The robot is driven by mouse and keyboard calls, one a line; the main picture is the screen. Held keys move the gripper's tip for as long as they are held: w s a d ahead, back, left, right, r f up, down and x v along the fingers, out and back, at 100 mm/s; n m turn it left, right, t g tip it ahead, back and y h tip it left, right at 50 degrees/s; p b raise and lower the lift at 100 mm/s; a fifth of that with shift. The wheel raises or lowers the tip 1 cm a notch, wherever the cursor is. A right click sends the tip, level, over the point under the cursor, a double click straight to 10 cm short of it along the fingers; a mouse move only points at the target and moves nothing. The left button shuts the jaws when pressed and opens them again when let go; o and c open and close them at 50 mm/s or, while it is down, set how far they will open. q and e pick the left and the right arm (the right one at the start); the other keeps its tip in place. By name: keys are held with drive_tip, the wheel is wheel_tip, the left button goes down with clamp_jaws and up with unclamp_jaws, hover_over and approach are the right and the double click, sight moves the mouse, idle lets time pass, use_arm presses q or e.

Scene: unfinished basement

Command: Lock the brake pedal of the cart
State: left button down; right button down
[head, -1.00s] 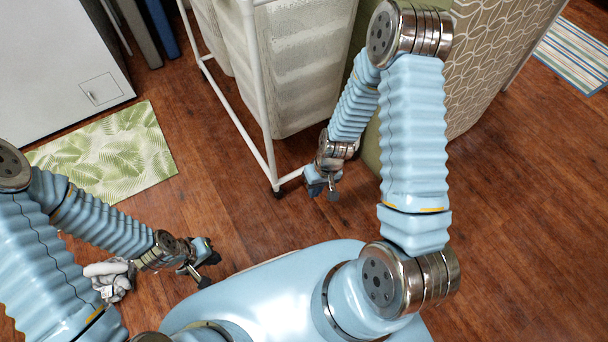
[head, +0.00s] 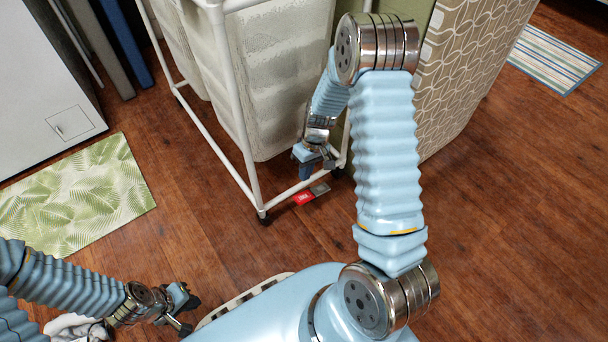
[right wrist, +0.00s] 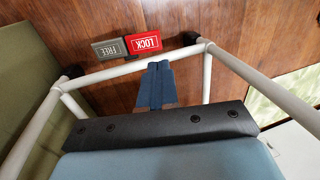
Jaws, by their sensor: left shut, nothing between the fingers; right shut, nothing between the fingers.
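The cart (head: 238,110) is a white tube frame holding pale bags, standing upright on casters. At the foot of its frame, near the floor, are a red pedal marked LOCK (head: 303,197) and a grey pedal marked FREE (head: 320,188). In the right wrist view the red pedal (right wrist: 143,43) sits right of the grey pedal (right wrist: 109,49), beyond the frame's bottom bar. My right gripper (head: 315,163) is shut and empty, above the pedals; its blue fingertips (right wrist: 155,85) point toward the red pedal, with no contact visible. My left gripper (head: 188,310) is shut and empty at lower left, far from the cart.
A patterned hamper (head: 468,75) stands right of the cart. A green leaf mat (head: 80,200) and a white cabinet (head: 40,90) are at left. A crumpled white cloth (head: 75,327) lies by my left arm. Wooden floor at right is clear up to a striped mat (head: 553,60).

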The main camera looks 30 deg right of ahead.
sight(297, 202)
drive_tip(key=b+x, duration=0.2)
drive_tip(key=x, duration=0.9)
drive_tip(key=shift+f, duration=0.2)
drive_tip(key=shift+a+f+h, duration=0.3)
drive_tip(key=shift+a+h, duration=0.1)
drive_tip(key=shift+h, duration=0.3)
drive_tip(key=shift+s+a+f+b, duration=0.1)
drive_tip(key=shift+a+f+b, duration=0.15)
drive_tip(key=shift+f+b, duration=0.3)
drive_tip(key=shift+a+f+b, duration=0.25)
drive_tip(key=shift+f+b, duration=0.05)
drive_tip(key=shift+f, duration=0.6)
